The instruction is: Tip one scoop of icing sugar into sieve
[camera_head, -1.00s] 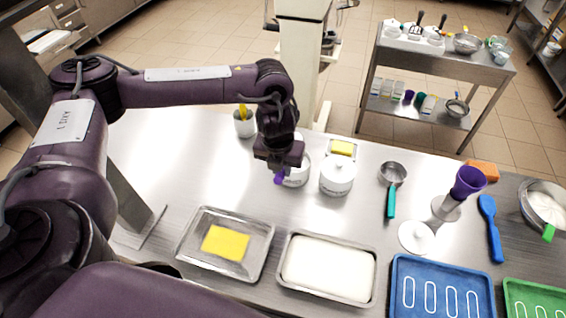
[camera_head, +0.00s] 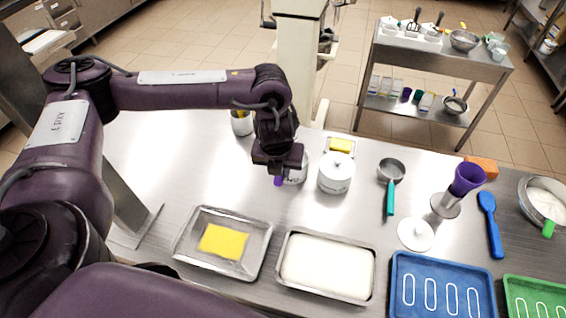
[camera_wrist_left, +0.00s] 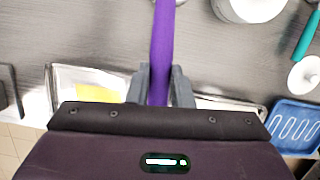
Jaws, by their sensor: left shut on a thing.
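My left gripper (camera_head: 279,172) is shut on a purple handle (camera_wrist_left: 163,45), seemingly the scoop's. The handle runs out of the top of the left wrist view, so its far end and any load are hidden. In the head view only a short purple piece (camera_head: 278,181) shows below the jaws. A white tub (camera_head: 299,174) stands just behind the gripper, partly covered; its contents are hidden. A round metal utensil with a teal handle (camera_head: 391,172) lies to the right, possibly the sieve. A metal bowl with white contents and a green handle (camera_head: 548,229) stands at the far right. My right gripper is out of view.
Metal trays (camera_head: 185,253) (camera_head: 283,276) and a blue tray (camera_head: 398,262) line the front. The table's left middle is clear.

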